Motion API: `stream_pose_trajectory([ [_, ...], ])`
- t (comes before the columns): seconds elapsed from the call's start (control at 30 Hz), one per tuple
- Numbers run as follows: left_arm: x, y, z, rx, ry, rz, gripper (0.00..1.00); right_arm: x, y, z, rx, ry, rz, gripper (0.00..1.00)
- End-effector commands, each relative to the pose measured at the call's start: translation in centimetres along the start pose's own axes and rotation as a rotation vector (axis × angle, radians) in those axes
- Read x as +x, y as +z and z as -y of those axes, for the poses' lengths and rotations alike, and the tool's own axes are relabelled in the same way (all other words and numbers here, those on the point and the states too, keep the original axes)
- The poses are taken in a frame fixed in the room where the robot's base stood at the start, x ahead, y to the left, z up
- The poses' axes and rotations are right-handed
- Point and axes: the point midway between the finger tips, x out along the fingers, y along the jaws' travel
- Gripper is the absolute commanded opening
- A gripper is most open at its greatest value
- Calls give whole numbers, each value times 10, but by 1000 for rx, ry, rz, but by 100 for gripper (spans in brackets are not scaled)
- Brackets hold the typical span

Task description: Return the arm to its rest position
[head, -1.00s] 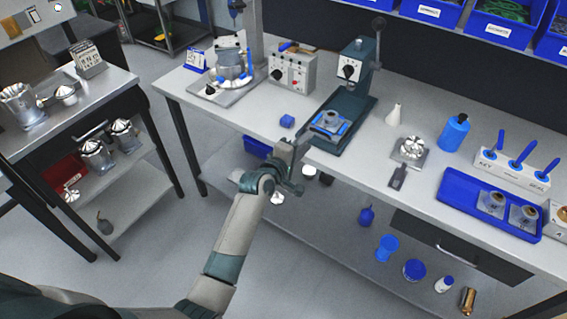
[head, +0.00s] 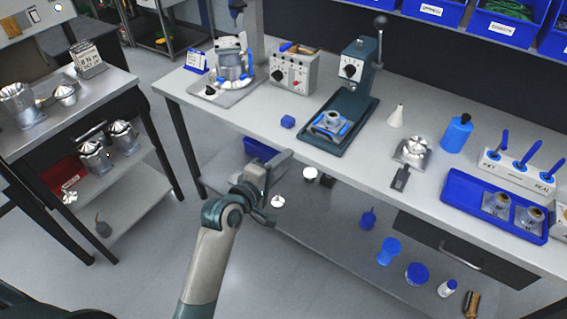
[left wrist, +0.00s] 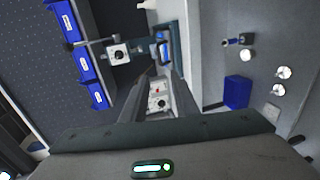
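My left arm comes in from the bottom of the head view. Its left gripper (head: 282,160) is in front of the workbench's front edge, apart from the bench and its objects. In the left wrist view the two fingers (left wrist: 160,80) stand apart with nothing between them; the grey control box (left wrist: 158,102) shows beyond through the gap. My right gripper is in neither view.
The workbench (head: 225,115) carries a control box (head: 293,70), a green press (head: 352,85), a blue block (head: 288,121) and a blue tray (head: 467,207). A lower shelf (head: 330,225) holds small parts. A side bench (head: 105,88) stands left. Floor between is clear.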

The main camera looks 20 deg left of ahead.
Motion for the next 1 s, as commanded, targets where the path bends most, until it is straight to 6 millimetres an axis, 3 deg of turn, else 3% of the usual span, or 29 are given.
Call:
stream_pose_trajectory([
  [0.4,1,0,1,1,-2,0,27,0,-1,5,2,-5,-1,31],
  [0.57,5,0,19,21,-30,-2,27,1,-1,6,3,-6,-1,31],
  [0.67,10,0,48,56,-73,-5,27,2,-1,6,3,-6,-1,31],
  [0.77,16,1,92,112,-140,-5,27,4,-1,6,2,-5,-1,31],
  [1.0,12,9,238,309,-352,30,27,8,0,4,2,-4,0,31],
])
